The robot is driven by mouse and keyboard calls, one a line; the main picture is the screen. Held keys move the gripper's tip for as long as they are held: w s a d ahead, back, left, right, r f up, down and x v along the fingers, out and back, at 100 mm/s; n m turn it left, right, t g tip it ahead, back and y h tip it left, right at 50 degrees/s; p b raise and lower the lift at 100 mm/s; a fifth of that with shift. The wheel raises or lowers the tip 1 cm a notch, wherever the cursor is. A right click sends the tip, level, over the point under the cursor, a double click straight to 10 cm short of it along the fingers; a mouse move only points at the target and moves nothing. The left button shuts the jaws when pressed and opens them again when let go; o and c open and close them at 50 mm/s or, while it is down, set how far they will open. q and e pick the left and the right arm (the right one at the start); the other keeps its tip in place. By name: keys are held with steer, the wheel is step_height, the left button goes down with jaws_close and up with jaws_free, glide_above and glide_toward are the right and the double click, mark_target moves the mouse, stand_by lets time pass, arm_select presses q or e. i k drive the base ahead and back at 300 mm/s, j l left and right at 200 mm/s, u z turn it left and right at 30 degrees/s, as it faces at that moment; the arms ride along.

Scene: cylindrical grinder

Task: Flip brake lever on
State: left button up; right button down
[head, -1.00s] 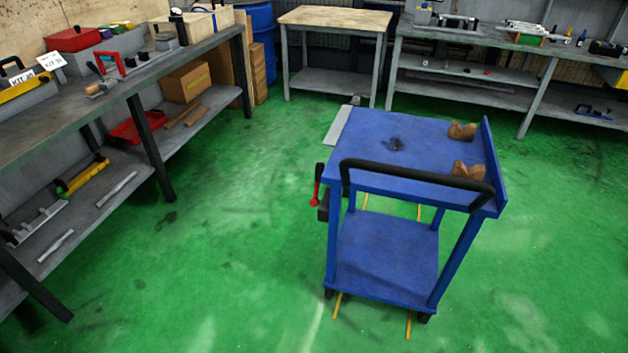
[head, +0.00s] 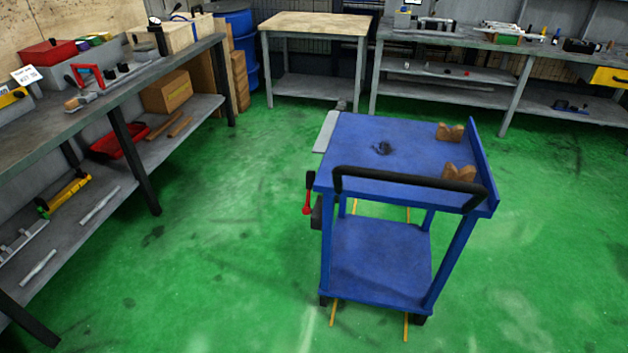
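A blue cart (head: 355,140) stands on the green floor right of the middle in the head view. A black push handle (head: 405,179) runs along the cart's near edge. Neither of my grippers shows in the head view, and nothing touches the lever.
A long grey workbench (head: 60,130) with tools runs along the left. A wood-topped table (head: 314,23) and another bench (head: 450,41) stand at the back. Two V-shaped wooden blocks (head: 459,172) sit on the cart. The green floor between cart and left bench is free.

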mark_target(310, 177)
steer(key=i+l, duration=0.1)
steer(key=i, duration=0.4)
steer(key=i+l, duration=0.15)
steer(key=i, duration=0.35)
